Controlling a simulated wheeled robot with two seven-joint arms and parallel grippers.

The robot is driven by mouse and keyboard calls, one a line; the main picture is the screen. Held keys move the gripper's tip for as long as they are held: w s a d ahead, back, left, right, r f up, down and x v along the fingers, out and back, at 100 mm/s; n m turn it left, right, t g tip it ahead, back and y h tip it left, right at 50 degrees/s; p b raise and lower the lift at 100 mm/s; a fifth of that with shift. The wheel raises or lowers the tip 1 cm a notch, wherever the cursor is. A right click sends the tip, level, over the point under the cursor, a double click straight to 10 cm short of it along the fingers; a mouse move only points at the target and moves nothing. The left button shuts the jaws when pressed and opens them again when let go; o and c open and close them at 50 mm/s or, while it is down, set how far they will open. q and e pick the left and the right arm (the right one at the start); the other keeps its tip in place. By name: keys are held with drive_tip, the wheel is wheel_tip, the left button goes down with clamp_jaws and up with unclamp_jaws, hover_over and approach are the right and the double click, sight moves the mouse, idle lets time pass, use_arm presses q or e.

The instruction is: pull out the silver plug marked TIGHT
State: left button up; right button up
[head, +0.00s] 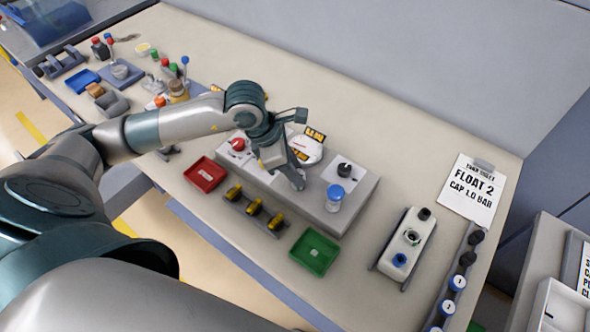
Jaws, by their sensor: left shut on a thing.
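My left arm reaches in from the left, and my left gripper (298,183) points down at the middle of a grey block (349,217) on the bench. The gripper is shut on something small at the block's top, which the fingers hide. I cannot make out the silver plug or a TIGHT mark, nor tell whether what is held is seated or lifted. A red knob (238,144) is left of the gripper on the block. A black knob (344,169) and a blue-topped clear cylinder (335,197) are to its right. My right gripper is not in view.
A round white gauge (307,150) stands behind the gripper. In front lie a red tray (205,174), a rack with yellow pieces (254,208) and a green tray (314,252). A white unit (408,242) and a FLOAT 2 sheet (470,190) are at right.

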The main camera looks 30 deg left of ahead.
sight(304, 174)
use_arm(q)
drive_tip(key=shift+r+p, duration=0.65)
drive_tip(key=shift+r, duration=1.2)
